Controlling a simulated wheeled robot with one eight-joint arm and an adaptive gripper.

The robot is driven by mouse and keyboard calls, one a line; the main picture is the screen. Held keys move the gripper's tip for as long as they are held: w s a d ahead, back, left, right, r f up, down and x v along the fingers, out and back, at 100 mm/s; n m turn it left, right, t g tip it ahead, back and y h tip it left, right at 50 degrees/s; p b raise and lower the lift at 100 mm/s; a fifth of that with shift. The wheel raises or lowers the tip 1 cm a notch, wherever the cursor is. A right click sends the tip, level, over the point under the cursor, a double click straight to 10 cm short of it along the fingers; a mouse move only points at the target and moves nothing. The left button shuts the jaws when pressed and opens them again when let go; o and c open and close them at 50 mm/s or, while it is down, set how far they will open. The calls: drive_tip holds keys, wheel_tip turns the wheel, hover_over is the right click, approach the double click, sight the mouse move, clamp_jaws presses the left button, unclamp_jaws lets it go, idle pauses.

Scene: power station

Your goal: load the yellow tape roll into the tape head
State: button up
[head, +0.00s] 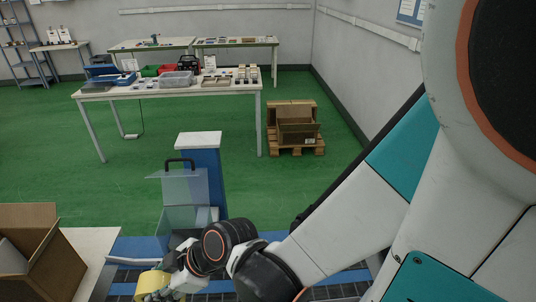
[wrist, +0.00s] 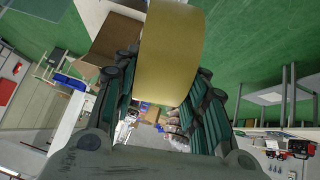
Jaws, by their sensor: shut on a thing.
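The yellow tape roll (wrist: 172,50) is between the fingers of my gripper (wrist: 166,80) in the wrist view, which is shut on it. The roll stands out past the fingertips, and its curved outer face is toward the camera. In the head view the roll (head: 152,281) shows at the bottom edge, low and left of my wrist, with my gripper (head: 160,291) partly cut off by the frame. I cannot pick out the tape head for certain. A machine with a clear raised cover (head: 183,190) and a black handle stands just beyond my gripper, apart from the roll.
An open cardboard box (head: 55,262) stands on a pale table (head: 97,243) at the left. A blue column (head: 205,165) with a white top rises behind the clear cover. A workbench (head: 168,92) and a pallet with boxes (head: 296,128) stand farther back. Green floor between is clear.

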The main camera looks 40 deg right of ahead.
drive_tip(key=shift+w+d+f+n+t+h+b, duration=0.5)
drive_tip(key=shift+w+d+f+t+b, duration=0.2)
drive_tip(key=shift+w+d+f+t, duration=0.3)
drive_tip(key=w+d+b, duration=0.2)
drive_tip(key=w+d, duration=0.7)
drive_tip(key=w, duration=0.4)
drive_tip(key=f, duration=0.1)
drive_tip(key=w+d+f+b, duration=0.1)
drive_tip(key=f, duration=0.1)
drive_tip(key=w+f+b, duration=0.1)
drive_tip(key=shift+d+f, duration=0.2)
drive_tip(key=shift+f, duration=0.15)
drive_tip(key=shift+w+d+f+m+g+y+b, duration=0.45)
drive_tip(key=shift+w+f+g+b, duration=0.2)
drive_tip(key=shift+g+b, duration=0.15)
drive_tip(key=shift+w+d+f+m+g+y+b, duration=0.35)
drive_tip(key=shift+w+d+f+g+y+b, duration=0.1)
drive_tip(key=shift+w+f+g+b, duration=0.25)
drive_tip(key=shift+s, duration=0.1)
